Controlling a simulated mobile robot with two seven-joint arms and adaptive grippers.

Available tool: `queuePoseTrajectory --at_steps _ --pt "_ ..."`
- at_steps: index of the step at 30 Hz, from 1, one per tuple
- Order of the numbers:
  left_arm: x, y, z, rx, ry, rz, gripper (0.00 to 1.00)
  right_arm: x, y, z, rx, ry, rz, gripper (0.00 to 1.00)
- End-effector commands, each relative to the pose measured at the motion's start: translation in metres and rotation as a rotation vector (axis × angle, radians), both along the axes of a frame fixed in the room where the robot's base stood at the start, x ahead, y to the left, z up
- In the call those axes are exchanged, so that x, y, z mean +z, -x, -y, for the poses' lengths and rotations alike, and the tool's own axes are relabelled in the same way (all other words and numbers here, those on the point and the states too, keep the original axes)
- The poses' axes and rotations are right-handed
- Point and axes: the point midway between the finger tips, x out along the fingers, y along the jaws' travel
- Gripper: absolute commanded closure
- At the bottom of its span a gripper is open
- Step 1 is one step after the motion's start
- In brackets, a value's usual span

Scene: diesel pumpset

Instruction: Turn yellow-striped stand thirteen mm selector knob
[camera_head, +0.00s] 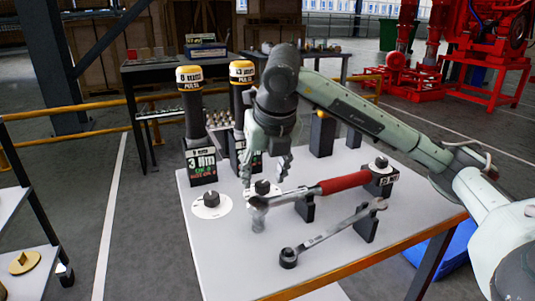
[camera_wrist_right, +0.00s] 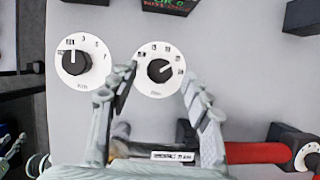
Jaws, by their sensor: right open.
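The 13 mm stand (camera_head: 240,110), yellow-capped with a white stripe, stands at the table's far side. In front of it is a white round dial with a black selector knob (camera_head: 262,187), also in the right wrist view (camera_wrist_right: 160,69). Its pointer line aims to the upper right there. My right gripper (camera_head: 265,172) is open over this dial. In the wrist view its fingertips (camera_wrist_right: 156,76) lie left and right of the knob, with gaps visible; I cannot tell their exact height. My left gripper is not visible in the head view.
The 8 mm stand (camera_head: 195,120) and its own dial knob (camera_head: 211,200) are just left, pointer upward in the wrist view. A red-handled torque wrench (camera_head: 340,183) and a combination wrench (camera_head: 330,235) lie on holders nearer me. Another knob (camera_head: 381,164) is at right.

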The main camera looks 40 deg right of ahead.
Motion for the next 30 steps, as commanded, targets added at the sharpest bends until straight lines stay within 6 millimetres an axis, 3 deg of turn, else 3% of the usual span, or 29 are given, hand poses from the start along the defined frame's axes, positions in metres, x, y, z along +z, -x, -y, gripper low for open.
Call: queuePoseTrajectory --at_steps 6,13,20,30 --pt "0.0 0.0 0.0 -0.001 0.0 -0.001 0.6 0.047 0.016 -0.005 0.0 0.002 0.01 0.51" --pt "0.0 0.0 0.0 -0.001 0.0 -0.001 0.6 0.077 0.029 -0.009 -0.001 0.002 0.007 0.51" --pt "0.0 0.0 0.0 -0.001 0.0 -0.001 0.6 0.091 0.035 -0.012 -0.001 0.001 0.003 0.51" --pt "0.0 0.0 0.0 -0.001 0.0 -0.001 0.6 0.093 0.037 -0.012 0.0 0.0 0.0 0.51"
